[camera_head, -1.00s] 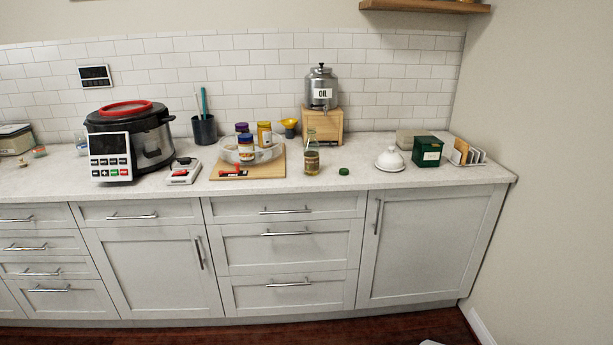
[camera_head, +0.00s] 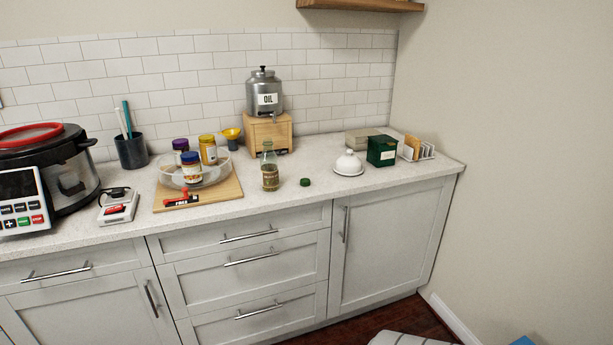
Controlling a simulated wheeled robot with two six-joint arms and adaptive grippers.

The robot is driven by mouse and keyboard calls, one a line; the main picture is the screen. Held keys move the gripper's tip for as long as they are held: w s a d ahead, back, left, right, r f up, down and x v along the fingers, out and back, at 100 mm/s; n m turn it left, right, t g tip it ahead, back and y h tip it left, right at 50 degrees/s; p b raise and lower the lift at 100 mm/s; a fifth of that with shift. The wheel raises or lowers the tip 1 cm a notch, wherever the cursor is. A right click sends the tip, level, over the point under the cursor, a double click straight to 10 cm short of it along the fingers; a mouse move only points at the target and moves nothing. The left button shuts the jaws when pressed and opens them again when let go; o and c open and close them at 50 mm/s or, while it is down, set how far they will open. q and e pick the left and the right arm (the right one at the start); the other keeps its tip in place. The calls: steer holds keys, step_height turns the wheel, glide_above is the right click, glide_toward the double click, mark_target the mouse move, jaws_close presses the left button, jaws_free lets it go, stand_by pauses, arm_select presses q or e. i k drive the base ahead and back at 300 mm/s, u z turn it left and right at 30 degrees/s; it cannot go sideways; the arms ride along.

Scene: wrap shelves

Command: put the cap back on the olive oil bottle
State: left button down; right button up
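The olive oil bottle (camera_head: 270,172) stands upright on the countertop, to the right of a wooden board. It is glass with a label, and its neck appears uncapped. A small green cap (camera_head: 305,182) lies on the counter just right of the bottle, apart from it. Neither of my grippers is in view.
A steel oil dispenser (camera_head: 264,93) stands on a wooden stand (camera_head: 268,134) behind the bottle. A glass dish with several jars sits on the wooden board (camera_head: 221,192). A white domed dish (camera_head: 348,166) and a green box (camera_head: 382,151) stand right. Counter in front of the cap is clear.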

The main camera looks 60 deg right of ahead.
mark_target(269, 165)
steer(key=z, duration=0.5)
steer(key=i, duration=1.25)
steer(key=z, duration=1.45)
steer(key=i, duration=0.65)
steer(key=z, duration=0.5)
